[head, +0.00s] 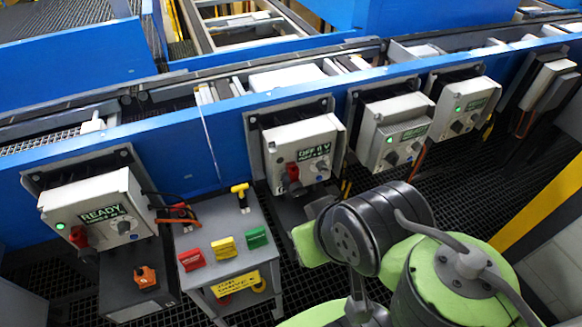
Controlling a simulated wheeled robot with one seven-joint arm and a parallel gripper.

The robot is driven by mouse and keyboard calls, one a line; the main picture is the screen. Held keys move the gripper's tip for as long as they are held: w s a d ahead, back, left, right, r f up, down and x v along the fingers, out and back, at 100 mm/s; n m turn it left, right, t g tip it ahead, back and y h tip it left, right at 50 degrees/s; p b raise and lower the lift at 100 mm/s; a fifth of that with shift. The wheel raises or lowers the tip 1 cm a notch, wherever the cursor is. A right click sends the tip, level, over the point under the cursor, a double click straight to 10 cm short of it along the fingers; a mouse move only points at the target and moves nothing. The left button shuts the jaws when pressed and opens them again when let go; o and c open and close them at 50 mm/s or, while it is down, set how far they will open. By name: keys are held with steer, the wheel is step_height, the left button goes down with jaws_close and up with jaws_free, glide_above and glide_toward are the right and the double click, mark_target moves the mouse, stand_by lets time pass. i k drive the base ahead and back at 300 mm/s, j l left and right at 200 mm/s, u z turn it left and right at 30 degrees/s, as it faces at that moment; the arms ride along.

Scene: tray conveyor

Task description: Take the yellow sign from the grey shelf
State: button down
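The grey shelf (205,238) stands low in front of the blue conveyor side, left of the picture's middle. The yellow sign (224,248) lies on its top, between a red sign (192,260) on the left and a green sign (256,237) on the right. All three are small blocks, apart from each other. Green and dark grey links of my arm show at the lower right, to the right of the shelf and clear of the sign. My gripper is not visible in this view.
A yellow T-shaped piece (240,192) stands at the shelf's back edge. A dark box with an orange piece (145,276) stands left. Grey control boxes (99,211) line the blue conveyor wall (180,160). Dark grating floor lies right of the shelf.

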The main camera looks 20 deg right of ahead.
mark_target(226, 249)
steer(key=j+z, duration=0.1)
steer(key=j, duration=1)
steer(key=i+j, duration=0.1)
steer(key=j, duration=0.95)
steer(key=i+z, duration=0.05)
